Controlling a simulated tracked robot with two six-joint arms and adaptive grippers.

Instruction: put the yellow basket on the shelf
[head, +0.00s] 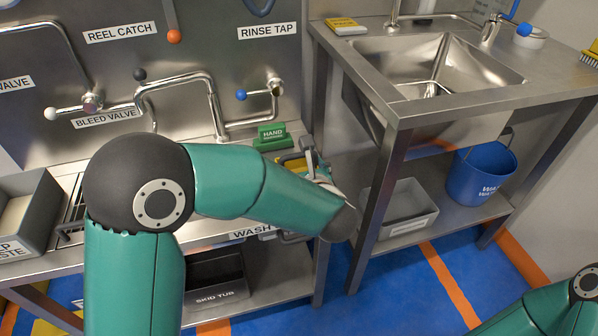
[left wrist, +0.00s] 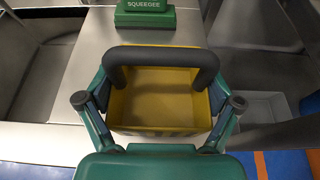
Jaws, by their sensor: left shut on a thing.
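The yellow basket (left wrist: 160,100) with a thick black handle sits between the fingers of my left gripper (left wrist: 159,92) in the left wrist view. The gripper is shut on it. In the head view only a bit of the basket's yellow (head: 291,159) shows behind my left forearm, by the right end of the wash bench. I cannot tell whether its base touches the bench top. A low shelf (head: 455,212) lies under the sink table, and another low shelf (head: 275,275) lies under the wash bench. My right gripper is out of view; only part of that arm shows at lower right.
A grey bin (head: 408,226) and a blue bucket (head: 482,175) stand on the sink shelf. A dark skid tub (head: 216,280) is on the bench shelf. A green hand squeegee block (head: 272,135) lies beyond the basket. A steel table leg (head: 376,205) stands right of my left gripper.

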